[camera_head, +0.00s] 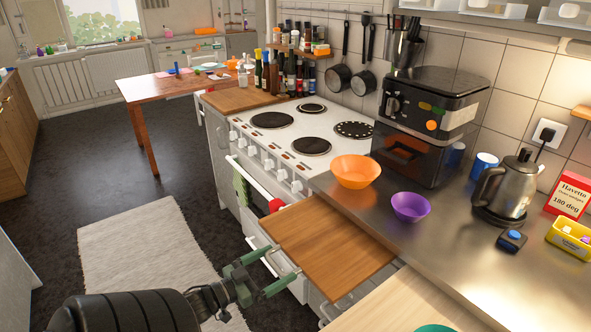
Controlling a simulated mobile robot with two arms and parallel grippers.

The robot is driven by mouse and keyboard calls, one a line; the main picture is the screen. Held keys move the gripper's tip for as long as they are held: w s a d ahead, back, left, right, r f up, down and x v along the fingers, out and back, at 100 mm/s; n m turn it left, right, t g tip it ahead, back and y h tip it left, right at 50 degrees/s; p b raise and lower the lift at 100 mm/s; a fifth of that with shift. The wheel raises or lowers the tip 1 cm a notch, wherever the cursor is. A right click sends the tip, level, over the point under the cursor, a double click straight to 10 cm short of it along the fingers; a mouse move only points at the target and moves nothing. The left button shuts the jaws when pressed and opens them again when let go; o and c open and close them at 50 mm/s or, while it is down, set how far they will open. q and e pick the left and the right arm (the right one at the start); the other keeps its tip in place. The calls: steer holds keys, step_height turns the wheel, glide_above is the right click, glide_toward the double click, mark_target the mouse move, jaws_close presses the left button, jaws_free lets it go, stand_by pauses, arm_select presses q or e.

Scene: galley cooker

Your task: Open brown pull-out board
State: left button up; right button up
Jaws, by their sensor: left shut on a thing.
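The brown pull-out board (328,246) is a flat wooden slab. It sticks out from under the metal worktop, to the right of the white cooker (270,165), with much of its top showing. The exact contact under the edge is hidden. My right gripper is not in view.
An orange bowl (356,171) and a purple bowl (410,207) stand on the metal worktop (455,250) near the board. A pale wooden surface (385,302) lies to the right. A rug (145,250) covers open floor at left.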

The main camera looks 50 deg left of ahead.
arm_select(q)
steer(key=shift+s+a+f+p, duration=0.15)
steer(key=shift+s+p, duration=0.4)
steer(key=shift+s, duration=2.2)
steer(key=o, duration=1.7)
steer(key=s, duration=0.5)
steer(key=s+b, duration=0.1)
steer(key=s, duration=0.1)
steer(key=shift+s+a, duration=0.25)
steer(key=shift+s, duration=0.15)
